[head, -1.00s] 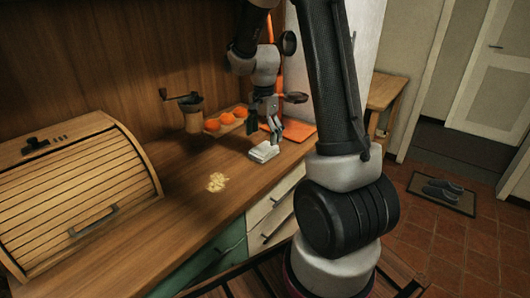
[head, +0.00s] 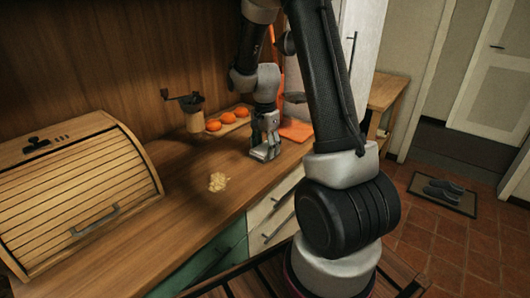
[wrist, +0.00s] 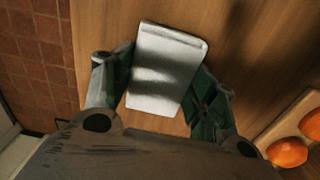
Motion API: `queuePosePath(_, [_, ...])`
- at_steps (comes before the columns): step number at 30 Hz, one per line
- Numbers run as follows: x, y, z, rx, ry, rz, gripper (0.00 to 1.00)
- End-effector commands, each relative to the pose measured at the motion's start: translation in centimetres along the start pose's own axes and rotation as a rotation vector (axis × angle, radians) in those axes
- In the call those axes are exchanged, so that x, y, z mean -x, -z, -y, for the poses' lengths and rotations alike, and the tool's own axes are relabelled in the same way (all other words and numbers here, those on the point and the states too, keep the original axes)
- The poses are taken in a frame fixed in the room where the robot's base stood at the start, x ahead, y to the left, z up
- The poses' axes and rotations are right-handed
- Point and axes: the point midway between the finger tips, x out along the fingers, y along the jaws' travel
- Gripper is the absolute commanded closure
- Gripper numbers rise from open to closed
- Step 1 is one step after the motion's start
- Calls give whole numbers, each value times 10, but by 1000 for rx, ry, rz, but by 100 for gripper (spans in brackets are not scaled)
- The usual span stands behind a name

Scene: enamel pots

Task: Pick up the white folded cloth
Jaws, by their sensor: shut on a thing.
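The white folded cloth (wrist: 165,72) lies between the two fingers of my gripper (wrist: 160,90) in the wrist view, with a finger against each long side. Its far end sticks out beyond the fingertips and a shadow crosses it. In the head view my gripper (head: 265,150) points down at the counter near its front edge. It is shut on the cloth there, and the fingers hide most of the cloth. The cloth is at counter level; I cannot tell whether it is lifted at all.
A board (head: 236,124) with orange fruits (head: 213,125) and a coffee grinder (head: 193,112) stand behind. A pale crumbly patch (head: 218,181) and a roll-top bread box (head: 75,190) are to the left. The counter between is clear.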

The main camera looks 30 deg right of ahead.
Motion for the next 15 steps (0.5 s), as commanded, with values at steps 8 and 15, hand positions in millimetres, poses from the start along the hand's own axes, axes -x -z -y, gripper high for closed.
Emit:
queuePosePath(8, [13, 0, 1, 0, 3, -1, 66])
queuePosePath(15, [63, 0, 1, 0, 4, -2, 66])
